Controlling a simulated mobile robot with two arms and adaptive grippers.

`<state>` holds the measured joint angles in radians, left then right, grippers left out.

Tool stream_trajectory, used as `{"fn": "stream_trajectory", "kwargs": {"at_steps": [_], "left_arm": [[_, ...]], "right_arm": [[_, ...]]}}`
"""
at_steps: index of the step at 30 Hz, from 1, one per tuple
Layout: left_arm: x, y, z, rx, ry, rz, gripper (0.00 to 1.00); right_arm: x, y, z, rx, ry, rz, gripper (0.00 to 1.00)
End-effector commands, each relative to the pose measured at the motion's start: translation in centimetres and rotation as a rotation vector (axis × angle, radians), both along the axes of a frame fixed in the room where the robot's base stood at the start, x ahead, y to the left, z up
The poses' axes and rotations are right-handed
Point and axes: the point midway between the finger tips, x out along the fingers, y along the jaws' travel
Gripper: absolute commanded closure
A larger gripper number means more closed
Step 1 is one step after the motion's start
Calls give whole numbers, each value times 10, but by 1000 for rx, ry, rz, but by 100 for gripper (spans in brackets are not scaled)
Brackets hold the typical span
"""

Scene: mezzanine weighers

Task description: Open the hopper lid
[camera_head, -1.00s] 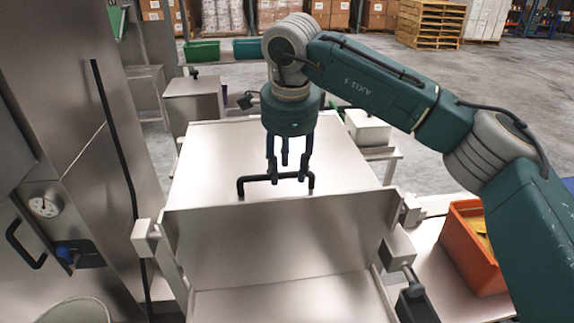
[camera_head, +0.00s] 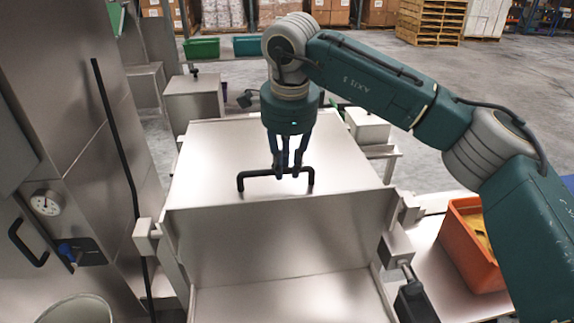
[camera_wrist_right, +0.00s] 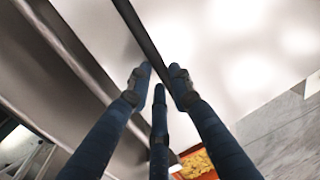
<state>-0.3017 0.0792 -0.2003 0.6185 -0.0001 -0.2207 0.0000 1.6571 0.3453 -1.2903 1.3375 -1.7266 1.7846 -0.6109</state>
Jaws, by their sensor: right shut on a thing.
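The hopper lid (camera_head: 225,150) is a flat, shiny metal panel lying closed on the hopper, with a black bar handle (camera_head: 245,177) near its front edge. My right gripper (camera_head: 287,172) comes down from above and is shut on the middle of the handle. In the right wrist view its fingers (camera_wrist_right: 160,85) close around the dark handle bar (camera_wrist_right: 134,24), with the bright lid (camera_wrist_right: 235,50) behind. The left gripper is not in view.
An open metal chute (camera_head: 270,245) stands in front of the lid. An orange bin (camera_head: 468,250) sits at right on a metal table. Metal boxes (camera_head: 195,100) stand behind.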

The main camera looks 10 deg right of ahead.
Motion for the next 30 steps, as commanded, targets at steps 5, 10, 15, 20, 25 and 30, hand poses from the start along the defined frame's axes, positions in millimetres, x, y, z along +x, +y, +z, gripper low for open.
{"fn": "stream_trajectory", "kwargs": {"at_steps": [5,10,15,20,25,30], "left_arm": [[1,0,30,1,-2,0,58],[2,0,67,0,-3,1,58],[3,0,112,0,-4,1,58],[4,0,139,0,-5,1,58],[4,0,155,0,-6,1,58],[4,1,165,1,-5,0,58]], "right_arm": [[11,0,42,2,-11,-4,100],[26,0,87,1,-12,-6,100],[48,-1,129,1,-12,-7,100],[65,-1,151,0,-12,-6,100],[80,-1,165,-1,-12,-7,100],[92,-1,176,-2,-11,-5,100]]}}
